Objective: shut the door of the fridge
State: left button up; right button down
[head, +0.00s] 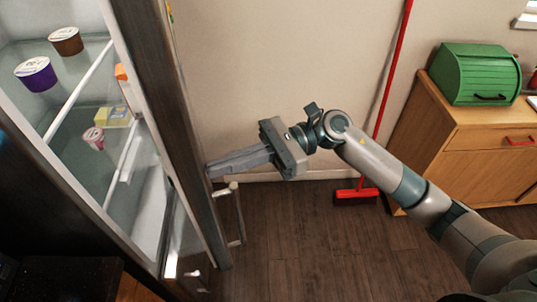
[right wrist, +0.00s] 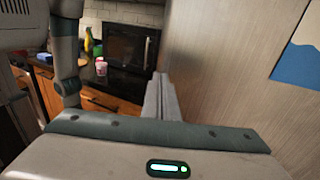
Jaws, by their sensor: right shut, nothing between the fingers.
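The fridge door (head: 165,110) stands open in the head view, seen nearly edge-on as a dark upright panel. Its bar handle (head: 239,215) is low on its outer side. To its left the lit fridge interior (head: 85,100) is exposed. My right gripper (head: 212,170) is shut and empty. Its fingertips are at the outer side of the door, just above the handle; I cannot tell whether they touch. My left gripper is not in view.
Inside the fridge are a purple tub (head: 36,74), a brown tub (head: 66,41) and a pink cup (head: 93,138). A red broom (head: 357,195) leans by the wall. A wooden cabinet (head: 475,150) with a green bread box (head: 475,72) stands right. A microwave (right wrist: 131,47) shows in the wrist view.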

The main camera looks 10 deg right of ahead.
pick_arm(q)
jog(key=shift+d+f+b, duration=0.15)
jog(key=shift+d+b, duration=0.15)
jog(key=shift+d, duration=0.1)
pick_arm(e)
jog(key=w+x, duration=0.3)
jog(key=x, duration=1.6)
jog(key=shift+a+r, duration=0.2)
jog(key=shift+a, duration=0.45)
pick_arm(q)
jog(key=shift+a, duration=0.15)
